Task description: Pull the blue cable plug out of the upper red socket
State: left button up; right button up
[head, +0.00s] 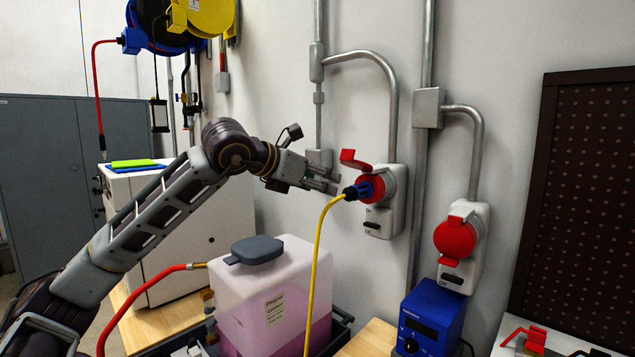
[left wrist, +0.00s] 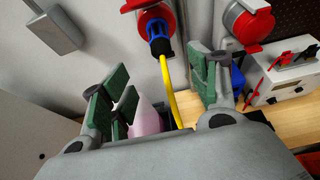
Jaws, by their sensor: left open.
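The upper red socket (head: 376,187) is on a grey wall box with its red lid raised. The blue cable plug (head: 364,189) sits in it, its black rear end and yellow cable (head: 315,260) facing left and hanging down. My left gripper (head: 328,181) is open and empty just left of the plug, apart from it. In the left wrist view the blue plug (left wrist: 158,38) is in the red socket (left wrist: 154,17), beyond the open left gripper (left wrist: 160,92). The yellow cable (left wrist: 170,88) runs down between the spread fingers. My right gripper is not in view.
A second red socket (head: 456,236) with a closed lid is lower right, above a blue device (head: 432,318). A pink-filled container (head: 262,290) stands below my left arm. A white cabinet (head: 180,230) is behind the arm. Conduits (head: 390,90) run along the wall.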

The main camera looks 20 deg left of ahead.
aim_at(346, 192)
pick_arm(q)
jog(key=p+x, duration=0.1)
jog(key=x, duration=0.4)
jog(key=shift+w+d+f, duration=0.1)
jog(key=shift+w+d, duration=0.05)
jog(key=shift+w, duration=0.2)
jog(key=p+x, duration=0.1)
jog(key=x, duration=0.5)
jog(key=shift+w, duration=0.3)
jog(key=shift+p+x, duration=0.3)
jog(key=shift+x, duration=0.45)
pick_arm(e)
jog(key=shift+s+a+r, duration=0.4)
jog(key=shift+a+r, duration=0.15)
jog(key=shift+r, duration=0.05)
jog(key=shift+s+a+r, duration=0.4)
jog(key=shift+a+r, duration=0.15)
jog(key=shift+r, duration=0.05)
pick_arm(q)
jog(key=shift+f, duration=0.1)
jog(key=shift+c, duration=0.3)
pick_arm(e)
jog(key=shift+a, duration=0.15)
pick_arm(q)
jog(key=shift+d, duration=0.1)
jog(key=c, duration=1.2)
jog(key=shift+o, duration=0.2)
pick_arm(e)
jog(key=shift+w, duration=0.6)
